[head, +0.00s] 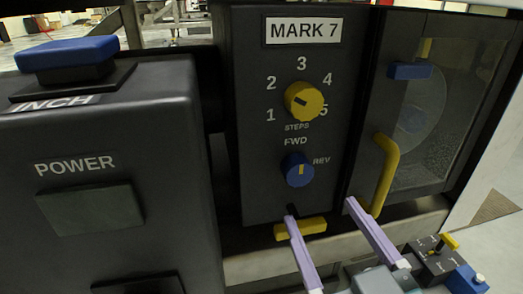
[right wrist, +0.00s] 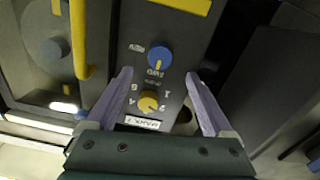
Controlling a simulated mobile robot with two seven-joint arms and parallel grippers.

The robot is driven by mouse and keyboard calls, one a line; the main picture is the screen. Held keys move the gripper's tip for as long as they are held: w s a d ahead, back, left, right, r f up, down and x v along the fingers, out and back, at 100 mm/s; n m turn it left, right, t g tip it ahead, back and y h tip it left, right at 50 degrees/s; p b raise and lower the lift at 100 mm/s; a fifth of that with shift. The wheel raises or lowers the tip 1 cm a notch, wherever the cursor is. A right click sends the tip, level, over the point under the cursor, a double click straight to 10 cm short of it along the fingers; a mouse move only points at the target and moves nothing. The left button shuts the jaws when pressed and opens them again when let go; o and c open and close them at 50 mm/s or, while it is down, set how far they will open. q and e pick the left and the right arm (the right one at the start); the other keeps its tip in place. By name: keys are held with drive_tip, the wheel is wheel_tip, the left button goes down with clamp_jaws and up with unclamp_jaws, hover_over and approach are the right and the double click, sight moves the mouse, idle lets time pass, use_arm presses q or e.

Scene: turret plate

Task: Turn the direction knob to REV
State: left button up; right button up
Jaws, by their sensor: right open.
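The direction knob (head: 297,169) is a round blue knob with a yellow mark, low on the dark MARK 7 panel. Its mark stands nearly upright, towards the FWD label (head: 296,141); the REV label (head: 321,161) is to its upper right. My right gripper (head: 320,209) has two purple fingers, spread apart and empty, below and in front of the knob. In the right wrist view, which shows the panel upside down, the knob (right wrist: 160,56) lies in line with the gap between the fingertips (right wrist: 158,74). No contact with the knob shows. My left gripper is not seen.
A yellow STEPS knob (head: 304,99) sits above the blue one. A yellow bar (head: 300,228) is at the panel's foot, by a fingertip. Right stands a clear door with a yellow handle (head: 384,172). Left is a box with a POWER plate (head: 90,208) and blue INCH button (head: 66,55).

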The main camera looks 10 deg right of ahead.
sight(300, 176)
drive_tip(key=w+b, duration=0.2)
drive_tip(key=w, duration=0.6)
drive_tip(key=shift+a+b, duration=0.15)
drive_tip(key=shift+b, duration=0.15)
drive_tip(key=shift+c, duration=0.3)
drive_tip(key=c, duration=1.3)
